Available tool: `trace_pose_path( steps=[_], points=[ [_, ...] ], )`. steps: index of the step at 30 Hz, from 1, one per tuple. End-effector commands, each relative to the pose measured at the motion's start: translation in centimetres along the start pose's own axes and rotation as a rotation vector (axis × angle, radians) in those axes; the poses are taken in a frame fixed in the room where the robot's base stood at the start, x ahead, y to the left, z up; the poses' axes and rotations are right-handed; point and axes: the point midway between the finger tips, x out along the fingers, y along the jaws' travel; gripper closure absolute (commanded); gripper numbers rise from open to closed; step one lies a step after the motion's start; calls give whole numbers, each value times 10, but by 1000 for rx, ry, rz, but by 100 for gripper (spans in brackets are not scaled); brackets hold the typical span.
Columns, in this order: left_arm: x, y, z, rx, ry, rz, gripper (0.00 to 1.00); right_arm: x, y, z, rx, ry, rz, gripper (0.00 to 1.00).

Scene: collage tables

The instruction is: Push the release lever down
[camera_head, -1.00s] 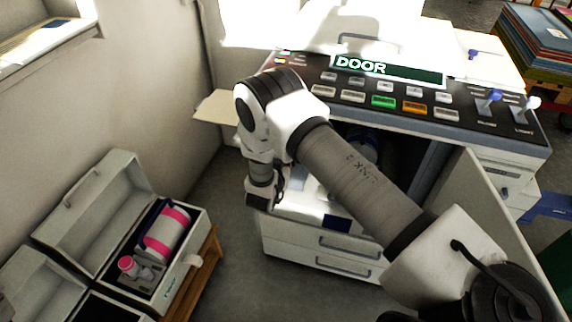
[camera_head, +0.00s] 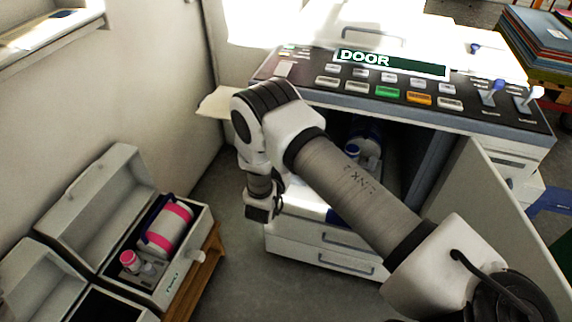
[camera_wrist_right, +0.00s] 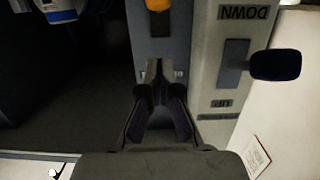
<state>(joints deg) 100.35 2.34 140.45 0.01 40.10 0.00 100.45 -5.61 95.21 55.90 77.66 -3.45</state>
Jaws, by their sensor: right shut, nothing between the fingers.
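The release lever (camera_wrist_right: 275,65) shows in the right wrist view as a dark rounded handle beside a slotted grey plate (camera_wrist_right: 234,62). An upside-down DOWN label is above it in the picture and an UP label below, so the handle sits between the two. My right gripper (camera_wrist_right: 158,68) is shut and empty, left of the lever in that view and apart from it. In the head view my right arm reaches across the open front of the copier-like machine (camera_head: 480,125); its fingertips cannot be made out there. My left gripper is out of view.
The display (camera_head: 390,62) reads DOOR. An open door panel (camera_head: 490,190) stands at the machine's right. A blue-capped bottle (camera_head: 353,152) shows in the dark cavity. An orange part (camera_wrist_right: 157,4) lies ahead of the fingers. An open case (camera_head: 165,285) stands at left.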

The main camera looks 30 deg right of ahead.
Motion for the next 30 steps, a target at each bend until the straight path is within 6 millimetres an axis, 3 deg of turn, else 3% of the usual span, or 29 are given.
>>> trace_pose_path(
  steps=[1, 6, 12, 30],
  points=[
    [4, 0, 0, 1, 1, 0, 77, -17, -2, 10, -12, -4, -9, 100],
    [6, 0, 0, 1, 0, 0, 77, -58, -2, 18, -10, -3, -10, 100],
    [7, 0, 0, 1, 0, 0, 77, -88, -1, 24, -8, -3, -7, 100],
    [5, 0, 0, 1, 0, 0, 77, -94, 0, 23, -7, -3, -4, 100]
  ],
)
